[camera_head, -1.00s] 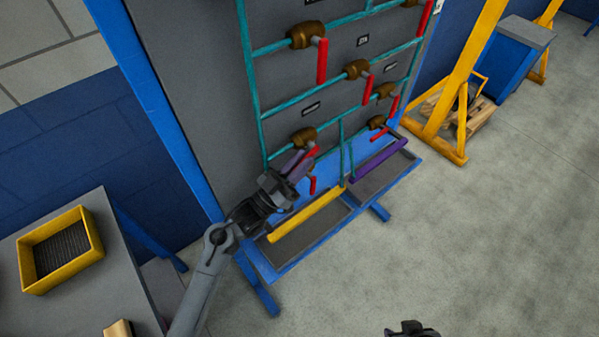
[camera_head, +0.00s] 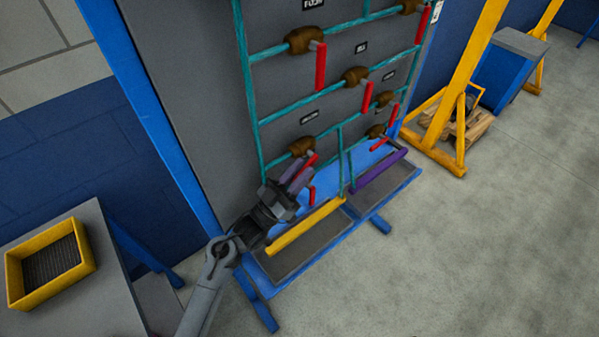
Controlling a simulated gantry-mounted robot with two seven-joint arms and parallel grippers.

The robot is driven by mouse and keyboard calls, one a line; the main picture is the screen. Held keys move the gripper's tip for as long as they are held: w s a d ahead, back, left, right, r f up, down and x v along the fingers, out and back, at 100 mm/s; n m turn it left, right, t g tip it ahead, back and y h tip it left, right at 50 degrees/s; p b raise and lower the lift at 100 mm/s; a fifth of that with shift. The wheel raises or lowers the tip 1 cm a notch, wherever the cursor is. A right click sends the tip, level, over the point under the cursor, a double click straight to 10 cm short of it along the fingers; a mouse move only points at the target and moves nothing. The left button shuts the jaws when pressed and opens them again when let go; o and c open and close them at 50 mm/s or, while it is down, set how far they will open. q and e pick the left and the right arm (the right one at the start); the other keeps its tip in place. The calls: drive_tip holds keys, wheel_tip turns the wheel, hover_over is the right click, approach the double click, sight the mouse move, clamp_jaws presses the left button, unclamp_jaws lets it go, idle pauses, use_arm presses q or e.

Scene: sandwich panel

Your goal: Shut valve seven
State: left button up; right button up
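A panel of teal pipes carries several brown valves with red lever handles. Its small labels are too blurred to read, so I cannot tell which valve is number seven. My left gripper (camera_head: 299,176) is at the lower-left valve (camera_head: 302,146), with its purplish fingers at that valve's slanted red handle (camera_head: 308,161). The fingers overlap the handle in the picture; whether they are closed on it is unclear. Another red handle (camera_head: 311,196) hangs just below the fingers. The lower-right valve (camera_head: 376,131) and the middle valve (camera_head: 355,75) are clear of the gripper. My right gripper is out of view.
A blue base with grey trays (camera_head: 301,247) juts out under the panel, with a yellow bar (camera_head: 306,226) and a purple bar (camera_head: 379,172) along it. A table with a yellow bin (camera_head: 50,262) stands at left. Open floor lies to the right.

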use_arm(q)
drive_tip(key=shift+f, duration=0.1)
drive_tip(key=shift+s+a+f, duration=0.1)
drive_tip(key=shift+s+a, duration=0.1)
drive_tip(key=s+a+p, duration=0.6)
drive_tip(key=s+a, duration=0.2)
drive_tip(key=a, duration=0.1)
drive_tip(key=shift+s+f, duration=0.15)
drive_tip(key=shift+s, duration=0.15)
